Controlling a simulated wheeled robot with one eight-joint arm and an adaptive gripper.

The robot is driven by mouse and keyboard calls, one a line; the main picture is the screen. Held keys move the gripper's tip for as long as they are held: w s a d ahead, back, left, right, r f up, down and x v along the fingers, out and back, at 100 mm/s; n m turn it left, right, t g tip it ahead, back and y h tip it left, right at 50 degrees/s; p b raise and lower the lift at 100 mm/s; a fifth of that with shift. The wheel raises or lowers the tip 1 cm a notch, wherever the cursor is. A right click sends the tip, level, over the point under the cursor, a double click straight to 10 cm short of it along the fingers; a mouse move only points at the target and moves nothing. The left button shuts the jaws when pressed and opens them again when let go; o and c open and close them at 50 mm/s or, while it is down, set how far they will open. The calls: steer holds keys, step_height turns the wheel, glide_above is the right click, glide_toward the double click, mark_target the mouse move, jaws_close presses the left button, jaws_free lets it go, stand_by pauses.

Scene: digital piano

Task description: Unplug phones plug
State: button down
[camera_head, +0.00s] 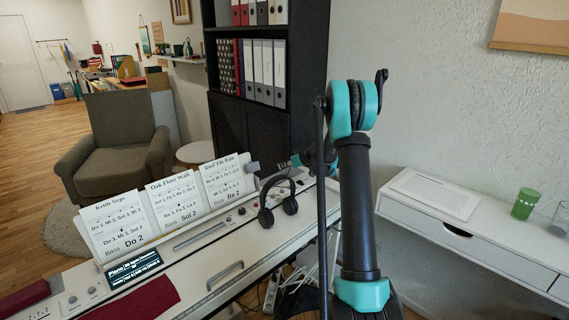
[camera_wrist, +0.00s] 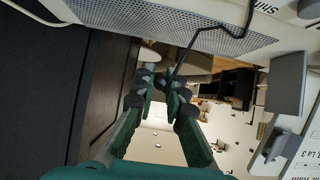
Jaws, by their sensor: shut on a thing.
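The black headphones (camera_head: 278,200) rest on the right end of the white digital piano (camera_head: 205,245). In the wrist view, my gripper (camera_wrist: 166,88) has its dark fingertips close together, shut on the phones plug, which the fingers almost wholly hide. A thin black cable (camera_wrist: 184,62) runs from the fingertips up and right across the piano's speaker grille (camera_wrist: 175,20). I cannot tell whether the plug is in its socket. In the head view, my gripper is small and partly hidden by my arm near the piano's far right end.
Music sheets (camera_head: 175,200) stand along the piano. A black shelf with binders (camera_head: 262,70) stands close behind it. A white desk (camera_head: 480,235) with a green cup (camera_head: 525,203) is at the right. A grey bracket (camera_wrist: 286,84) is right of my fingers. Open floor lies at the far left.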

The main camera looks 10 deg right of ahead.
steer(key=shift+f, duration=2.2)
steer(key=c, duration=1.5)
jaws_free()
steer(key=shift+s+d, duration=0.1)
steer(key=shift+v, duration=2.45)
steer(key=v, duration=1.2)
